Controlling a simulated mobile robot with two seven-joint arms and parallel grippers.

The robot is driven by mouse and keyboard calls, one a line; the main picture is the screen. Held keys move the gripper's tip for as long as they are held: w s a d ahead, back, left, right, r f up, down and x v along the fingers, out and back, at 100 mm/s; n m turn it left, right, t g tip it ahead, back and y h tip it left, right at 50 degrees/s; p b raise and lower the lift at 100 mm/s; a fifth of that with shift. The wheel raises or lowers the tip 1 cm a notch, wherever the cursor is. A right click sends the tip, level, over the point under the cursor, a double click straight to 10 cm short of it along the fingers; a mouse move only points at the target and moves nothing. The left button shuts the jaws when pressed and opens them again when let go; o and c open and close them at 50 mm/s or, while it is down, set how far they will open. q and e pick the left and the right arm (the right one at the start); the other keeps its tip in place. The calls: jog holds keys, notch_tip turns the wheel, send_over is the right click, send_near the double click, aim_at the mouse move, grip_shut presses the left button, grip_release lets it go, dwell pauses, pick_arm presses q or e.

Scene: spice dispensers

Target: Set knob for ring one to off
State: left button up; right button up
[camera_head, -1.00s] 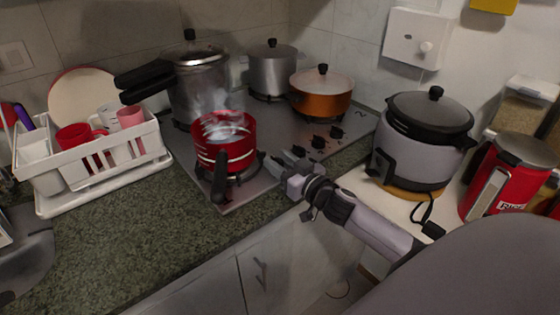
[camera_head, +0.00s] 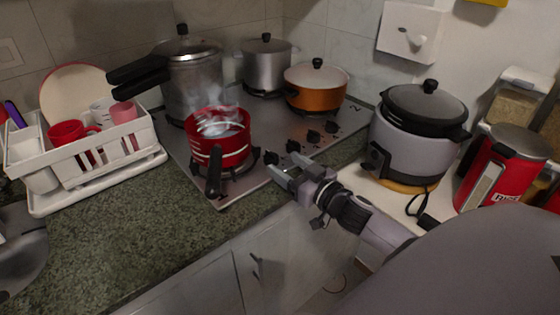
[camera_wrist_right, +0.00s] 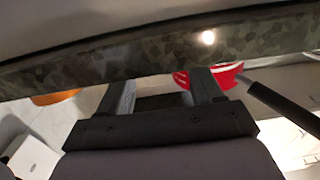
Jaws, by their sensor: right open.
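Several black knobs stand in a row along the right part of the steel stove's front edge, among them a nearest knob (camera_head: 270,157), a second knob (camera_head: 293,146) and a third knob (camera_head: 313,135). I cannot tell from their markings which is for ring one. My right gripper (camera_head: 283,166) is open and empty beside the two nearest knobs, at the stove's front edge. In the right wrist view its two fingers (camera_wrist_right: 162,92) are apart with nothing between them, and no knob shows there. My left gripper is not in view.
A steaming red pot (camera_head: 219,140) sits on the front burner, its black handle (camera_head: 214,172) pointing forward. A pressure cooker (camera_head: 193,85), a steel pot (camera_head: 265,68) and an orange pot (camera_head: 318,94) stand behind. A rice cooker (camera_head: 412,145) is to the right. The granite counter (camera_head: 120,225) is clear in front.

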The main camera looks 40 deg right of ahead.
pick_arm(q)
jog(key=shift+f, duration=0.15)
pick_arm(e)
jog(key=shift+s+d, duration=0.1)
jog(key=shift+s, duration=1.05)
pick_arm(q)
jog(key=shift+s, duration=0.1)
